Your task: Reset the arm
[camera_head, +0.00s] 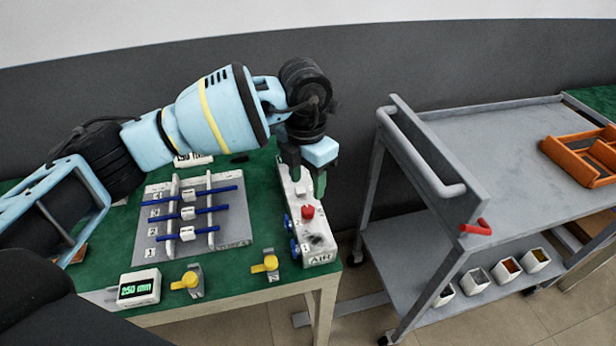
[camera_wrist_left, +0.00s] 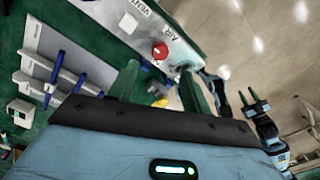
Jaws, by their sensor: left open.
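My left arm reaches in from the left in the head view, and its left gripper (camera_head: 307,182) points down over the white AIR/VENT box (camera_head: 320,257) at the table's right end. The gripper is open, and nothing shows between its fingers. In the left wrist view, the two green fingers of the left gripper (camera_wrist_left: 160,72) stand apart, with the box's red knob (camera_wrist_left: 160,50) beyond them. The red knob also shows in the head view (camera_head: 307,211).
The green table (camera_head: 232,265) holds a grey panel (camera_head: 160,215) with several blue rods, yellow valves (camera_head: 188,281) and a 250 mm display (camera_head: 138,287). A grey cart (camera_head: 490,150) stands right, with an orange tray (camera_head: 580,160) on top and several small cups below.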

